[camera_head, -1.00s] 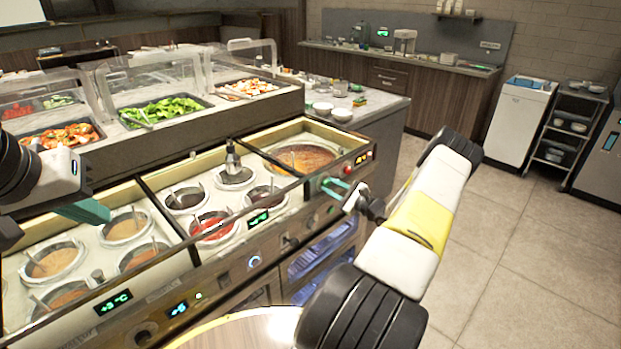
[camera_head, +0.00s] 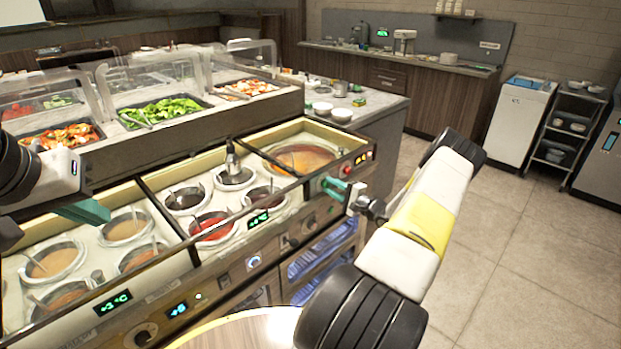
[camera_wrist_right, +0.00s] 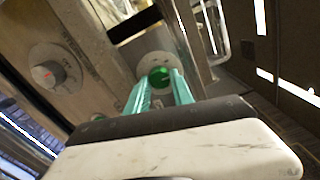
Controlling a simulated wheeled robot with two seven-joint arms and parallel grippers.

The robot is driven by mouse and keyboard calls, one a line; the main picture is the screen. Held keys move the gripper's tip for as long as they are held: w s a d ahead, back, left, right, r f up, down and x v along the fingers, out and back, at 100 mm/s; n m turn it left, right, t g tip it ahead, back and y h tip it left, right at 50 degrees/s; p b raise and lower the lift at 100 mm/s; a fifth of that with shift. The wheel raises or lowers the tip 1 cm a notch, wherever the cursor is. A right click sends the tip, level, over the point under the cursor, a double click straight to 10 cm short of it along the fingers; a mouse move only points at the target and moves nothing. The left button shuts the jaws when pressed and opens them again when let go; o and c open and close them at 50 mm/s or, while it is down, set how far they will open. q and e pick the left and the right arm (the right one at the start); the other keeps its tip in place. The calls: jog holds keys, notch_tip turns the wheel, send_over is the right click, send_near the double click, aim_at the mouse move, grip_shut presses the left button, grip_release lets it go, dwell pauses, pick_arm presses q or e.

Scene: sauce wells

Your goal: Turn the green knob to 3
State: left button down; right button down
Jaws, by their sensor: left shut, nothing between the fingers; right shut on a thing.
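The round green knob (camera_wrist_right: 159,77) sits on a pale dial plate on the counter's front panel in the right wrist view. My right gripper (camera_wrist_right: 160,84) has its teal fingers on both sides of the knob and is shut on it. In the head view my right gripper (camera_head: 334,187) is at the right end of the sauce counter's front, where its fingers mostly hide the knob. The numbers around the knob are not readable. My left gripper (camera_head: 84,211) is shut and empty above the sauce wells at the left.
The sauce counter holds several wells, with a broth pan (camera_head: 302,158) at its right end. A red button (camera_head: 346,170) and a small display (camera_head: 362,157) are just above my right gripper. Another dial (camera_wrist_right: 50,70) is at the left in the wrist view. Open floor lies right.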

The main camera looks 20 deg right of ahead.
jog(key=shift+f+n, duration=0.1)
jog(key=shift+n, duration=0.2)
jog(key=c, duration=1.1)
grip_release()
jog(key=shift+s, duration=0.1)
jog(key=v, duration=0.7)
jog(key=shift+s, duration=0.35)
jog(key=shift+d, duration=0.1)
